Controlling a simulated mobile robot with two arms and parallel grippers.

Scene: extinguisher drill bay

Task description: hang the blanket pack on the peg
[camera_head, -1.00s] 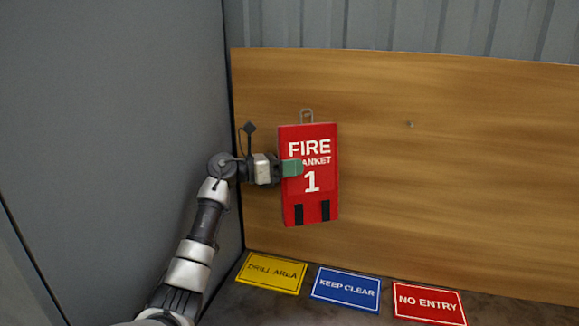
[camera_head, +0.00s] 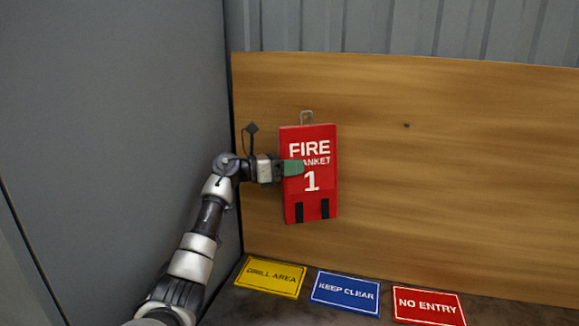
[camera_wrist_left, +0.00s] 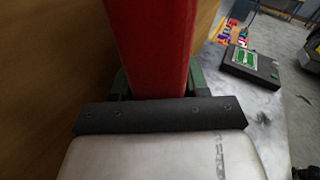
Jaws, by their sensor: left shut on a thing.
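The red blanket pack (camera_head: 310,190) is upright in front of the wooden board, with white lettering, two black straps at its bottom and a metal hanging loop (camera_head: 307,117) on top. My left gripper (camera_head: 293,168) is shut on the pack's left edge, with a green finger across its front. In the left wrist view the pack's red side (camera_wrist_left: 153,45) stands between the green fingers. A small dark peg-like spot (camera_head: 407,125) shows on the board to the right of the pack. No peg shows at the loop, and I cannot tell if the pack touches the board. My right gripper is not in view.
A grey wall (camera_head: 120,100) stands close on the left. A dark case (camera_wrist_left: 252,65) shows in the left wrist view.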

